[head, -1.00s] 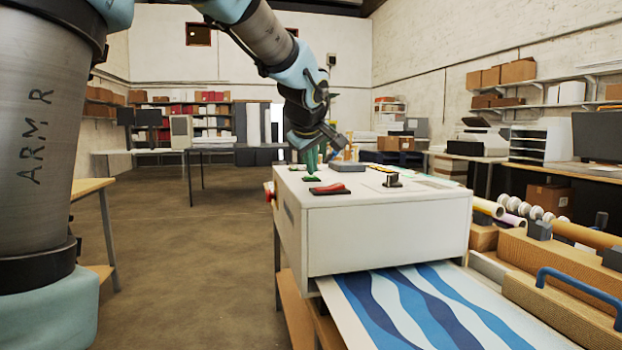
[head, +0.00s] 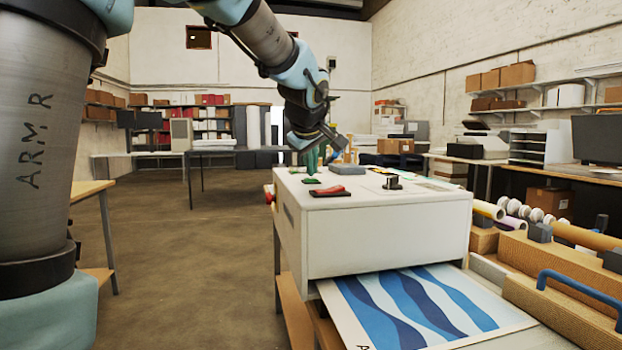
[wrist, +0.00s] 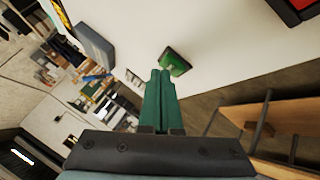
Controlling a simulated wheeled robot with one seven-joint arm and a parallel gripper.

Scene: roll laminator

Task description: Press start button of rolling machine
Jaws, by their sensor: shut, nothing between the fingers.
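The rolling machine (head: 385,240) is a white box on a stand, right of centre in the head view. A small green button (head: 311,181) lies on its top near the left edge. It also shows in the wrist view (wrist: 175,61), just beyond my fingertips. My gripper (head: 312,171) has green fingers, shut together and empty, pointing down over the top behind the green button. In the wrist view my gripper (wrist: 160,74) appears close to the button; I cannot tell whether they touch.
A red rocker switch (head: 330,191) and a black knob (head: 392,182) sit on the machine's top. A grey block (head: 347,168) lies behind. A blue-wave printed sheet (head: 420,300) lies at the front slot.

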